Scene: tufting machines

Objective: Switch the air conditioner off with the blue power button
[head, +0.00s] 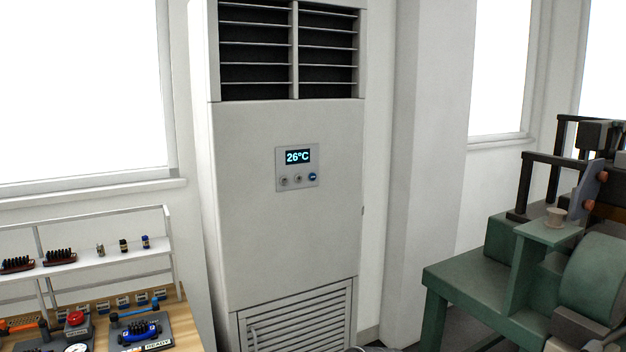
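A tall white floor-standing air conditioner (290,235) stands against the wall in the middle of the head view. Its grey control panel (281,163) is at mid height. The lit display (298,156) on it reads 26°C. Below the display are two grey buttons (284,181) and, at the right end of the row, the blue power button (313,177). Neither of my grippers shows in this view, and nothing is in front of the panel.
A workbench (190,325) with a white shelf (90,262) and small tools stands at the lower left. A green machine (450,280) stands at the right. The space directly before the air conditioner's front looks clear. A small grey object shows at the bottom edge.

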